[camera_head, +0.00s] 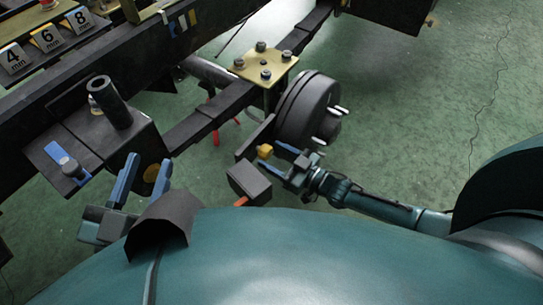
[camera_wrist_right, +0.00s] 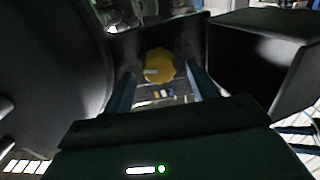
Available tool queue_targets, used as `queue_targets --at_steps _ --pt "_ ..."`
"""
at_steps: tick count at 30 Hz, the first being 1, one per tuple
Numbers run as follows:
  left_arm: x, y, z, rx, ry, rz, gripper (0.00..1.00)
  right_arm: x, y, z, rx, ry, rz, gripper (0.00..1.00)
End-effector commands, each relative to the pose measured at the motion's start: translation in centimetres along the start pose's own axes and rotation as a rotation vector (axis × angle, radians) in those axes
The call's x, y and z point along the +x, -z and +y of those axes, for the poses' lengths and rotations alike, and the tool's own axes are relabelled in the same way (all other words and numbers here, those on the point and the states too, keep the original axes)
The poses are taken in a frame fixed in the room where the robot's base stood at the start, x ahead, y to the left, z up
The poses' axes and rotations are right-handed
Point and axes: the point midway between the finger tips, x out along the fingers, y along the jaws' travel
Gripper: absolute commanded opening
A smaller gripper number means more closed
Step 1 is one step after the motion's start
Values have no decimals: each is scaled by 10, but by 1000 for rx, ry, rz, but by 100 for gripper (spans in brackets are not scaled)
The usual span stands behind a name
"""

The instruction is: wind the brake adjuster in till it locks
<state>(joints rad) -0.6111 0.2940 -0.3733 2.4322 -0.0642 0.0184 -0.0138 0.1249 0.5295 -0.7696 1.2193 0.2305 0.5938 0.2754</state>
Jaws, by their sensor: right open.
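The brake adjuster shows as a yellow knob (camera_head: 265,151) beside the dark brake drum (camera_head: 306,110). In the right wrist view the knob (camera_wrist_right: 160,65) has a pale mark on its face and sits ahead, between the lines of my two fingers. My right gripper (camera_head: 278,156) is open with its blue fingers pointing at the knob; I cannot tell whether they touch it. My left gripper (camera_head: 150,161) is open and apart from the adjuster, at the lower left, near a dark frame block. A gold disc (camera_head: 150,173) shows between its fingers.
A dark box (camera_head: 249,183) with an orange end stands close below the knob; in the wrist view a dark box (camera_wrist_right: 262,58) flanks the right finger. A brass plate with bolts (camera_head: 265,63) tops the axle beam. A blue-handled valve (camera_head: 66,163) is at left. Green floor at right is clear.

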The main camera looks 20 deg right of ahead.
Motion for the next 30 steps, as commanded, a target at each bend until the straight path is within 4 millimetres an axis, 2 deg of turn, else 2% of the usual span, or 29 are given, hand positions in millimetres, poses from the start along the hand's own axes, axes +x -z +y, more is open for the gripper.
queue_targets --at_steps 6,14,30 --pt "0 3 1 -13 -5 11 36 15 0 0 1 0 0 59" --pt "0 3 2 -14 -7 9 36 15 0 0 1 0 -1 59" --pt "0 0 2 -12 -8 6 36 15 0 0 1 0 0 15"
